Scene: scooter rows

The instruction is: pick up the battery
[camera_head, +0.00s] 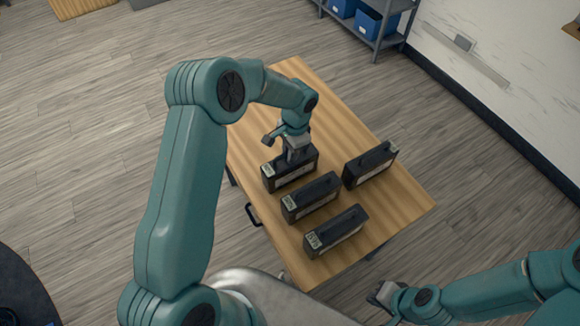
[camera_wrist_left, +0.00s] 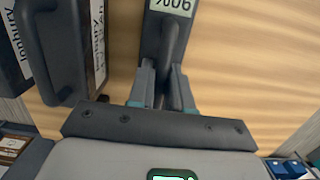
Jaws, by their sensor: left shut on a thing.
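Several dark box-shaped batteries with top handles stand on the wooden table. My left gripper (camera_head: 296,155) is over the farthest-left battery (camera_head: 289,176), shut on its handle.
Other batteries stand close by: one in the middle (camera_head: 311,197), one nearest (camera_head: 336,231) and one at the right (camera_head: 369,165). The wooden table (camera_head: 400,205) has bare room at its right corner. A shelf with blue bins (camera_head: 376,22) stands at the back.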

